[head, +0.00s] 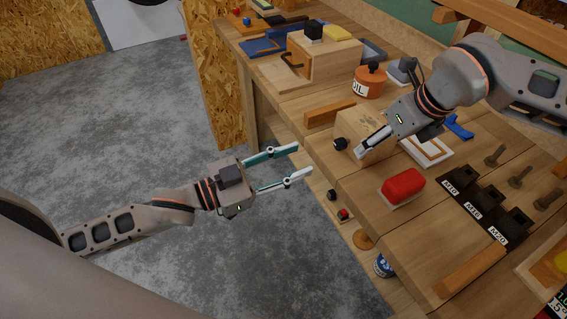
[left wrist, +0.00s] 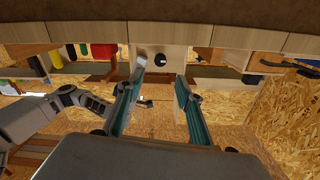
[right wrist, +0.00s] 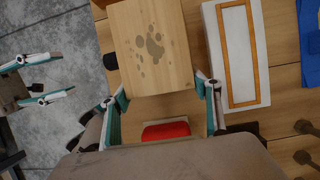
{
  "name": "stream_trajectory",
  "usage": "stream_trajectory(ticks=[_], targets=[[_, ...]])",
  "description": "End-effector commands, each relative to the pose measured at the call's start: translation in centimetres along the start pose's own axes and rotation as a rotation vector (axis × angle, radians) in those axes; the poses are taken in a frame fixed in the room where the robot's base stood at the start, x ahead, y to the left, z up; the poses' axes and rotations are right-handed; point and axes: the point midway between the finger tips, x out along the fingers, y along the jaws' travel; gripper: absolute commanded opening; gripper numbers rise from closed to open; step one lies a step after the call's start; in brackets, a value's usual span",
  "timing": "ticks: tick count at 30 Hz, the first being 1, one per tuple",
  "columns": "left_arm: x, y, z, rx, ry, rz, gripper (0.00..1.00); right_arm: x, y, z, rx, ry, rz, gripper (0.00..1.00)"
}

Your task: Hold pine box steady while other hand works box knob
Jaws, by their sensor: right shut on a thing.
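A red-topped block (head: 403,187) sits close to the right gripper. A white frame-like panel (head: 428,150) lies beside the box. An orange oil tin (head: 369,82) and a larger wooden box (head: 315,60) stand beyond. Black sockets (head: 485,205) line the right. The floor left is clear.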

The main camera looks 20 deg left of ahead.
Motion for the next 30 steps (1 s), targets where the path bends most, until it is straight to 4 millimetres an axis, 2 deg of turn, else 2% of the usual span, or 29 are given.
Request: stream_trajectory(ticks=[1,7,20,21,23,30], targets=[[-0.7,0.1,0.3,-0.003,-0.003,0.000,0.36,0.6,0.2,-0.7,0.004,0.018,0.006,0.34],[-2.0,0.1,0.1,-0.001,0.000,0.000,0.36,0.6,0.2,-0.7,0.004,0.018,0.006,0.34],[-2.2,0.0,0.1,-0.001,0.001,0.000,0.36,0.6,0.2,-0.7,0.004,0.018,0.006,0.34],[-2.2,0.0,0.1,-0.001,0.001,0.000,0.36,0.6,0.2,-0.7,0.004,0.018,0.006,0.67],[-2.2,0.0,0.1,-0.001,0.001,0.000,0.36,0.6,0.2,-0.7,0.003,0.017,0.005,0.82],[-2.2,0.0,0.0,0.000,0.001,0.000,0.36,0.3,0.1,-0.3,0.001,0.008,0.002,0.82]])
